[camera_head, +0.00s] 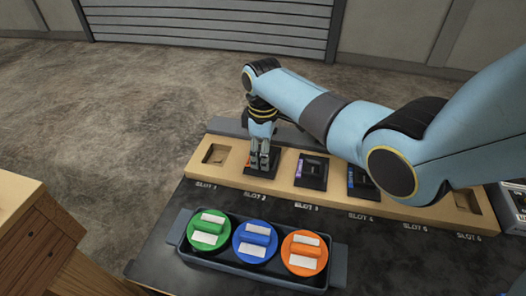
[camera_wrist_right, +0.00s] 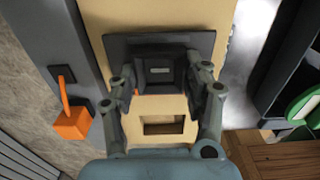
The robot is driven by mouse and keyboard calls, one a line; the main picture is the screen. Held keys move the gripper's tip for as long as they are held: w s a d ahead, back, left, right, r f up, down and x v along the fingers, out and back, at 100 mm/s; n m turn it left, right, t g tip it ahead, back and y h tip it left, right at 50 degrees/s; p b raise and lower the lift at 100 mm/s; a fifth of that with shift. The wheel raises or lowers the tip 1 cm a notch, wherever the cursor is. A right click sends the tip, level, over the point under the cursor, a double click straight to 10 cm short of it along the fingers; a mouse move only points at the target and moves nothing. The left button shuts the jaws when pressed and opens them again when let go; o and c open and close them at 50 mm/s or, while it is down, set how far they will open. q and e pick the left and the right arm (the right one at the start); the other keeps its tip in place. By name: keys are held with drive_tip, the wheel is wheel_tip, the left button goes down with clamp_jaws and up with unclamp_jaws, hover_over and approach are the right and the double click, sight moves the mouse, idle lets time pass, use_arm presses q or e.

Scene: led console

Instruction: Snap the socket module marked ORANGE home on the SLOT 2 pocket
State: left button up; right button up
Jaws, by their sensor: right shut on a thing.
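My right gripper (camera_head: 264,162) is over SLOT 2 of the tan board (camera_head: 232,178). It is shut on a dark socket module (camera_wrist_right: 160,48), which has a wide square plate and a raised block. The right gripper (camera_wrist_right: 168,88) has one finger on each side of that block in the right wrist view. A small bit of orange shows beside the left finger there. The module lies over the SLOT 2 place, and the pocket beneath it is hidden. I cannot tell whether it is fully seated. My left gripper is not in view.
The SLOT 1 pocket (camera_head: 215,154) is empty. Dark modules stand at SLOT 3 (camera_head: 311,171) and SLOT 4 (camera_head: 361,183). A grey tray (camera_head: 262,276) in front holds green, blue and orange round pieces. An orange block (camera_wrist_right: 70,124) hangs beside the board. My right arm hides part of the board.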

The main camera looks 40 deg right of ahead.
drive_tip(key=shift+f, duration=0.35)
idle(0.7)
drive_tip(key=o, duration=1.3)
drive_tip(key=shift+c, duration=0.2)
wheel_tip(320, 180, up, 12)
